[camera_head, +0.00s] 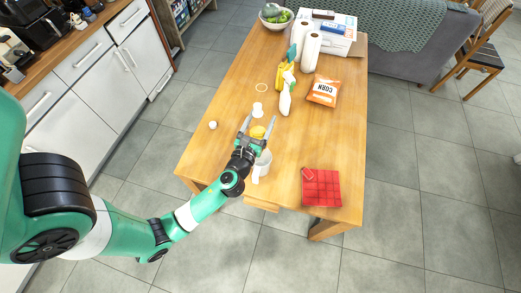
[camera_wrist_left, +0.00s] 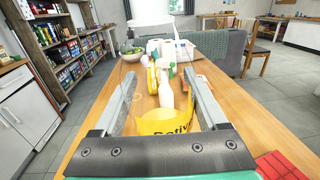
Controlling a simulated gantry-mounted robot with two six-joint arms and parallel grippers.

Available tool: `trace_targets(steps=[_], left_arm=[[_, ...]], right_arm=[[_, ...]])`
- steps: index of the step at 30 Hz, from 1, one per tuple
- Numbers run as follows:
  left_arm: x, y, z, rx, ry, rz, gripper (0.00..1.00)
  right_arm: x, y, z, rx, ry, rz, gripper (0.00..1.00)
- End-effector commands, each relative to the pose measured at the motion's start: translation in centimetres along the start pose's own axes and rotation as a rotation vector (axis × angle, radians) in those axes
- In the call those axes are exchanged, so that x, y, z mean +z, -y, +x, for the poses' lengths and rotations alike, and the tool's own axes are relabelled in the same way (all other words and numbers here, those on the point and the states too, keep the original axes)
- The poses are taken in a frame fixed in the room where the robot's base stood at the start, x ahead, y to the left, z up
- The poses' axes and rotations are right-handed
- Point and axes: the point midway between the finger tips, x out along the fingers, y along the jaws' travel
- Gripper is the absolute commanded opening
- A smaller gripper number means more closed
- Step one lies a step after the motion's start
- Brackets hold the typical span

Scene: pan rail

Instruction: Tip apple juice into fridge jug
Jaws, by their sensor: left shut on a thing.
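My left gripper (camera_head: 258,124) is over the near left part of the wooden table. Its fingers are around a yellow thing (camera_head: 257,132), and it is shut on it. In the left wrist view the yellow thing (camera_wrist_left: 166,123) shows dark printed letters between the fingers (camera_wrist_left: 163,92); I cannot read enough to be sure that it is the apple juice. A white, jug-like vessel (camera_head: 263,164) shows just below the gripper, partly hidden by the wrist. I cannot tell whether it is the fridge jug. My right gripper is not in view.
The table's left edge is close.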

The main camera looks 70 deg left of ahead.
Motion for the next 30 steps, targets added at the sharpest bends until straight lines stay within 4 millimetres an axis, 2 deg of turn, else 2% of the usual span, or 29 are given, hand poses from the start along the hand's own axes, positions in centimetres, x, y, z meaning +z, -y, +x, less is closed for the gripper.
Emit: trace_targets(steps=[20, 30], left_arm=[[0.1, 0.0, 0.0, 0.0, 0.002, 0.0, 0.0], [-2.1, 0.0, 0.0, 0.0, 0.002, 0.0, 0.0]], right_arm=[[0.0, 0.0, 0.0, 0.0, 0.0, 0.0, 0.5], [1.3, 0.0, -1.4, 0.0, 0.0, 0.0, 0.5]])
